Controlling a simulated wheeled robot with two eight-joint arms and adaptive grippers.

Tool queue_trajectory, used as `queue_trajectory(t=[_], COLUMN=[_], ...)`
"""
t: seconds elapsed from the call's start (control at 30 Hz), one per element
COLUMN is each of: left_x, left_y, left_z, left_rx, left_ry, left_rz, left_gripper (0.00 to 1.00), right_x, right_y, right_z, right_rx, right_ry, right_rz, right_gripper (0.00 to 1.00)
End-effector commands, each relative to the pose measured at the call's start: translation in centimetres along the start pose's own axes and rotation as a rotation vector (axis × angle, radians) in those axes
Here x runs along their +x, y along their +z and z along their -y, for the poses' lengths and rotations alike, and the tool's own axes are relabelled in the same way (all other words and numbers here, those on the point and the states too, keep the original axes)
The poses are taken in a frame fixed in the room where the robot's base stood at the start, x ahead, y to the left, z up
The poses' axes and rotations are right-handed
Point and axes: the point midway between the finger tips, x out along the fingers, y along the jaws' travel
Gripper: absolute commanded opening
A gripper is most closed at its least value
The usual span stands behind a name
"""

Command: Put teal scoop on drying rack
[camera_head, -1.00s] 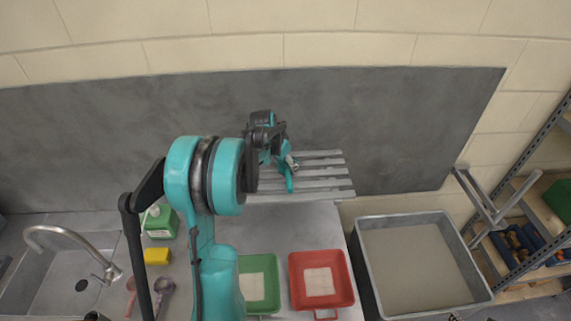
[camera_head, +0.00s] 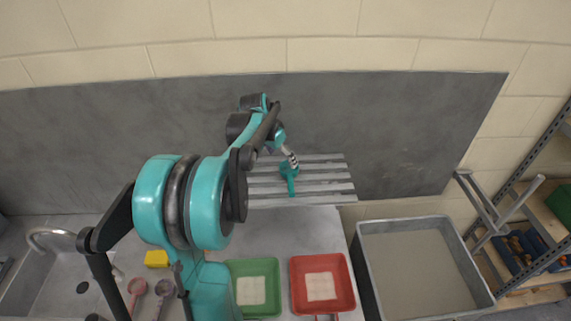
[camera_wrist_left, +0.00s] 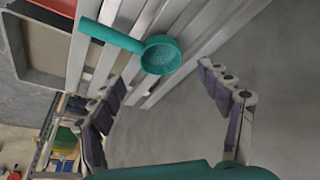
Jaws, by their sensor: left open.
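The teal scoop (camera_head: 290,173) lies on the grey slatted drying rack (camera_head: 318,188) against the back wall. In the left wrist view the scoop (camera_wrist_left: 160,55) rests on the slats (camera_wrist_left: 108,62), its handle pointing up and left. My left gripper (camera_head: 291,158) is just above the rack, close to the scoop's bowl. In the left wrist view my left gripper (camera_wrist_left: 165,112) has its two fingers wide apart with nothing between them, and the scoop is apart from both. My right gripper is not in view.
A green tray (camera_head: 257,310) and a red tray (camera_head: 341,303) stand on the counter before the rack. A large grey tub (camera_head: 480,292) is to the right. A yellow sponge (camera_head: 156,258), pink scoop (camera_head: 137,287) and purple scoop (camera_head: 165,288) lie by the sink at left.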

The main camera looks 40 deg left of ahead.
Motion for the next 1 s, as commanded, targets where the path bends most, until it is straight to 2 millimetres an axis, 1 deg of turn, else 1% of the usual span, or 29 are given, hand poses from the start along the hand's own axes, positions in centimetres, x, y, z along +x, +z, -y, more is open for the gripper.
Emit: queue_trajectory(t=[0.03, 0.1, 0.27, 0.37, 0.47, 0.5, 0.53, 0.57, 0.6, 0.67, 0.7, 0.77, 0.8, 0.9, 1.0], left_x=[-1.0, -2.1, -3.5, -4.4, -5.6, -6.1, -6.5, -6.8, -7.3, -7.7, -7.9, -8.0, -8.0, -7.6, -7.1], left_y=[0.1, 0.0, 0.0, 0.1, 0.8, 1.4, 1.9, 2.6, 3.5, 5.2, 6.5, 8.5, 9.8, 12.6, 14.7], left_z=[0.0, 0.0, -0.3, -2.2, -6.4, -8.6, -10.3, -12.1, -14.2, -17.3, -19.1, -21.5, -23.0, -25.6, -27.2], left_rx=[-0.001, -0.001, 0.0, -0.001, -0.005, -0.009, -0.011, -0.014, -0.02, -0.028, -0.032, -0.04, -0.044, -0.055, -0.064], left_ry=[0.0, 0.0, 0.0, -0.006, -0.021, -0.027, -0.034, -0.038, -0.046, -0.053, -0.057, -0.06, -0.059, -0.055, -0.048], left_rz=[0.0, 0.0, -0.001, -0.006, -0.018, -0.026, -0.034, -0.042, -0.056, -0.078, -0.094, -0.12, -0.136, -0.176, -0.206], left_gripper=[0.77, 0.77, 0.77, 0.77, 0.77, 0.77, 0.77, 0.77, 0.77, 0.77, 0.77, 0.77, 0.77, 0.77, 0.77], right_x=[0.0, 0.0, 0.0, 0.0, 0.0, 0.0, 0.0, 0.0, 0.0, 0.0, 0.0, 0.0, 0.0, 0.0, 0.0], right_y=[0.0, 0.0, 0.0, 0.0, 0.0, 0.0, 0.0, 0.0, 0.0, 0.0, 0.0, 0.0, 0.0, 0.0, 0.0], right_z=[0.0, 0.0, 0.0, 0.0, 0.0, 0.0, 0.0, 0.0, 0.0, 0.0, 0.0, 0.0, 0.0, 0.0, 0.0], right_rx=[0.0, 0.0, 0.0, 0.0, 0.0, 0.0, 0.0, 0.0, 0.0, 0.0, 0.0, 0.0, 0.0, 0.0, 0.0], right_ry=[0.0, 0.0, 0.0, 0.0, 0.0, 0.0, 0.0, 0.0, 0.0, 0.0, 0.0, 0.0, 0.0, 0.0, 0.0], right_rz=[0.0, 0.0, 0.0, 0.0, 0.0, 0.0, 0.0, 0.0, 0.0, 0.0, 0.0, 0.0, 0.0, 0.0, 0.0], right_gripper=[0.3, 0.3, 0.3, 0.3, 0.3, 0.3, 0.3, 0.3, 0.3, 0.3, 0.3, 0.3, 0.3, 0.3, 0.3])
